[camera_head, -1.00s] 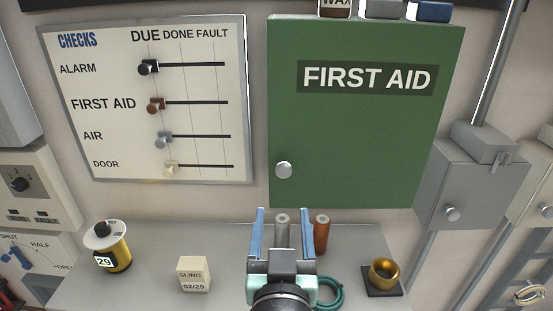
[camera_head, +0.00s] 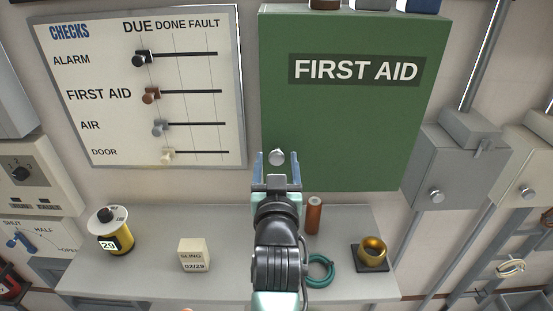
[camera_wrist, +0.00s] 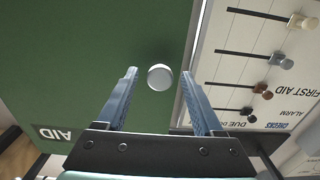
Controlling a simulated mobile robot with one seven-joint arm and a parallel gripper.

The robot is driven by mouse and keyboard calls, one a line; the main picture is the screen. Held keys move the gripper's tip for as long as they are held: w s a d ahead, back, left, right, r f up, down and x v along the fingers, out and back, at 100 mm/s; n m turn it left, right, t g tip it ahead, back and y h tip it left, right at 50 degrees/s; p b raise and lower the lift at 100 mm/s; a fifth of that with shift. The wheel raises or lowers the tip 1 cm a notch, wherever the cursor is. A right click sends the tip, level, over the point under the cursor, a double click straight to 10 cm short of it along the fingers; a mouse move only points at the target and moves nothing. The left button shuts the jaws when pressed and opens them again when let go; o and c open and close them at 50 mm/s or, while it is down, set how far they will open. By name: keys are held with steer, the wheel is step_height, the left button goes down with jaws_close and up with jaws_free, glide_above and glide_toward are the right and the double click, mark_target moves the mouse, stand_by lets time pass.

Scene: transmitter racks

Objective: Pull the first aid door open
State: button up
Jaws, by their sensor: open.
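In the wrist view the knob (camera_wrist: 160,77) lies between and just beyond the open fingertips (camera_wrist: 160,72). I cannot tell how deep the fingers reach around it.
A checks board (camera_head: 140,90) with several sliders hangs left of the door. A grey box (camera_head: 450,165) is on its right.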

jaws_close()
stand_by(0.4)
stand_by(1.1)
